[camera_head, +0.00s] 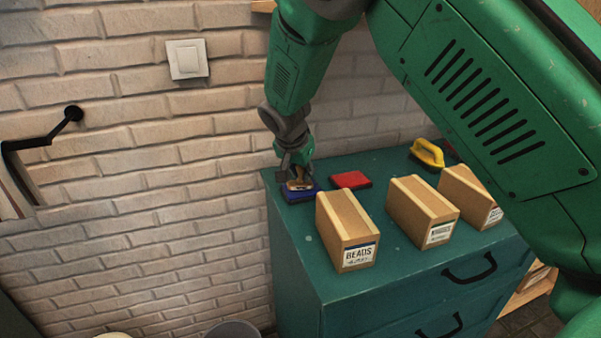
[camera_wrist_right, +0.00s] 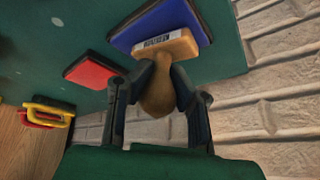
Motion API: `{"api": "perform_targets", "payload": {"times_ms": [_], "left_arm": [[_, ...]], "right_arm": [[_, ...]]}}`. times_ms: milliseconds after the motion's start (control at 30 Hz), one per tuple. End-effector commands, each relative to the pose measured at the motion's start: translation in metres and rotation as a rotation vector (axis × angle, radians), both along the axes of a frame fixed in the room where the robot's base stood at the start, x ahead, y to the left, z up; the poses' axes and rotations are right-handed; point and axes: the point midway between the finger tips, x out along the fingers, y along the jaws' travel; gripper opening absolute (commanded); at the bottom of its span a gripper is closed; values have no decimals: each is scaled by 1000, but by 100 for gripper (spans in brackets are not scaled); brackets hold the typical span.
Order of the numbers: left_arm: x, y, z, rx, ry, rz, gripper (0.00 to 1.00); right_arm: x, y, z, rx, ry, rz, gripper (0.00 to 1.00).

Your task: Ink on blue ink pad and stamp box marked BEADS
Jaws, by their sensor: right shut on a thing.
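My right gripper (camera_head: 296,172) is shut on a wooden stamp (camera_head: 299,184) over the blue ink pad (camera_head: 298,196) at the cabinet's back left. In the right wrist view, my right gripper (camera_wrist_right: 160,85) grips the rounded handle of the stamp (camera_wrist_right: 166,48), whose block lies over the edge of the blue ink pad (camera_wrist_right: 160,22). I cannot tell whether the stamp's face touches the pad. The box marked BEADS (camera_head: 346,231) stands on the cabinet in front and to the right of the pad. My left gripper is not in view.
A red ink pad (camera_head: 351,180) lies right of the blue one. Two more labelled boxes (camera_head: 422,210) (camera_head: 470,195) stand to the right. A yellow-handled item (camera_head: 427,153) is at the back. The green cabinet (camera_head: 300,250) stands against a brick wall. Its top is bare between the boxes.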

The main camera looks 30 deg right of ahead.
Motion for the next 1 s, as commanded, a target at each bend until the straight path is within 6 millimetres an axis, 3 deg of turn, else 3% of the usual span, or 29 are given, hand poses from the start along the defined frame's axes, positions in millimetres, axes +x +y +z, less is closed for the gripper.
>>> {"api": "perform_targets", "payload": {"times_ms": [467, 1000], "left_arm": [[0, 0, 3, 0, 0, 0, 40], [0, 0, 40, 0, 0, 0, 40]], "right_arm": [[-1, 1, 1, 1, 4, 0, 0], [-1, 1, 46, 0, 2, 1, 0]]}}
